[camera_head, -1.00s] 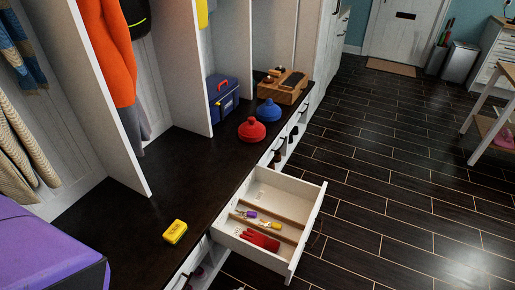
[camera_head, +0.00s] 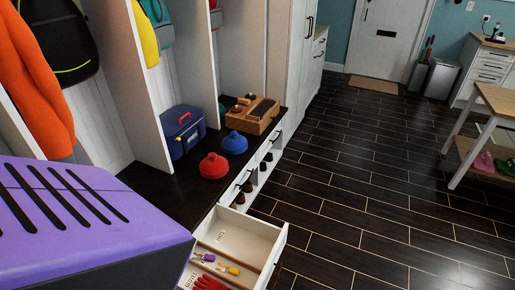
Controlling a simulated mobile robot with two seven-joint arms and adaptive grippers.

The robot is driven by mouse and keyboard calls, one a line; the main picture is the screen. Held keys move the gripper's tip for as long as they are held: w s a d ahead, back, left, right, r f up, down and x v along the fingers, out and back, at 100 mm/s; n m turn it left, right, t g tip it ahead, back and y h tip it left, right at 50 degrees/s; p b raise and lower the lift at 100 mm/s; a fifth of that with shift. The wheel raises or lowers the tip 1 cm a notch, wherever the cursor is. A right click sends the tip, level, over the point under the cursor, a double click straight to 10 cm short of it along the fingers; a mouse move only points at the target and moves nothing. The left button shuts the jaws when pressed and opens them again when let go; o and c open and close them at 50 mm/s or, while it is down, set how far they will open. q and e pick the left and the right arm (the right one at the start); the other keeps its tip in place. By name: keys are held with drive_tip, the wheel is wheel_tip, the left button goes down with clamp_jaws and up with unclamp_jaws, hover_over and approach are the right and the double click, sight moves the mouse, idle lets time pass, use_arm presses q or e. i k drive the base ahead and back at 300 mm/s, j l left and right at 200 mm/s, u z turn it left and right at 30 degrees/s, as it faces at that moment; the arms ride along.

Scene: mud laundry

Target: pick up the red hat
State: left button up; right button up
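The red hat (camera_head: 214,167) is a small dome with a knob on top. It sits on the dark bench top (camera_head: 186,198), near the bench's front edge and above the open drawer. A similar blue hat (camera_head: 235,142) sits just behind it, to the right. Neither gripper shows in the head view. A large purple part of my own body fills the lower left and hides the near part of the bench.
An open drawer (camera_head: 236,236) with red gloves (camera_head: 208,283) juts out below the bench. A blue toolbox (camera_head: 184,130) and a wooden box (camera_head: 252,115) stand behind the hats. White dividers separate the cubbies. The dark floor (camera_head: 350,200) is clear to the right.

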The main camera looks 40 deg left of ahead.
sight(214, 166)
drive_tip(key=i+l, duration=0.15)
drive_tip(key=i, duration=0.65)
drive_tip(key=i+l, duration=0.1)
drive_tip(key=i, duration=0.7)
drive_tip(key=i+j+u, duration=0.1)
drive_tip(key=i+u, duration=0.3)
drive_tip(key=i+l+u, duration=0.1)
drive_tip(key=i+u, duration=0.25)
drive_tip(key=i+l+u, duration=0.15)
drive_tip(key=i+u, duration=1)
drive_tip(key=u, duration=0.2)
drive_tip(key=i+l+u, duration=0.2)
drive_tip(key=i+u, duration=0.25)
drive_tip(key=k, duration=0.1)
